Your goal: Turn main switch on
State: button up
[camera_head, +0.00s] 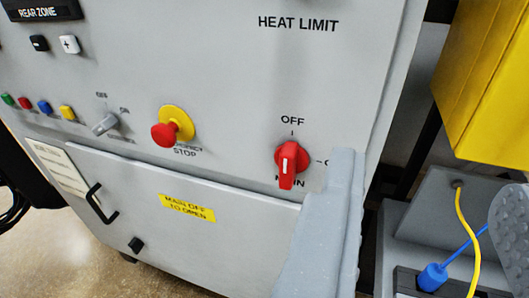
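The main switch (289,163) is a red rotary knob on the grey furnace panel. Its raised grip and white mark look upright, in line with the OFF tick above it. The MAIN label below is partly covered by the grip. The ON label at right is mostly hidden by a finger of mine. My gripper (428,180) is open, with one grey finger just right of the switch and the other, with a textured pad, at the right picture edge. The switch is not between the fingers, and I see no clear contact.
A red emergency stop (166,135) on a yellow base and a grey selector knob (105,124) sit left of the switch. A lower door (235,245) has a black handle (97,203). At right are a yellow box (490,80) and a blue plug (432,277) with cables.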

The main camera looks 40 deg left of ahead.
jog(key=w+a+f+y+p, duration=0.1)
jog(key=w+a+f, duration=0.1)
jog(key=a+f, duration=0.3)
jog(key=w+a+f, duration=0.2)
jog(key=f, duration=0.5)
jog(key=t+p, duration=0.1)
send_near(285, 172)
jog(key=shift+x, duration=5.15)
grip_shut()
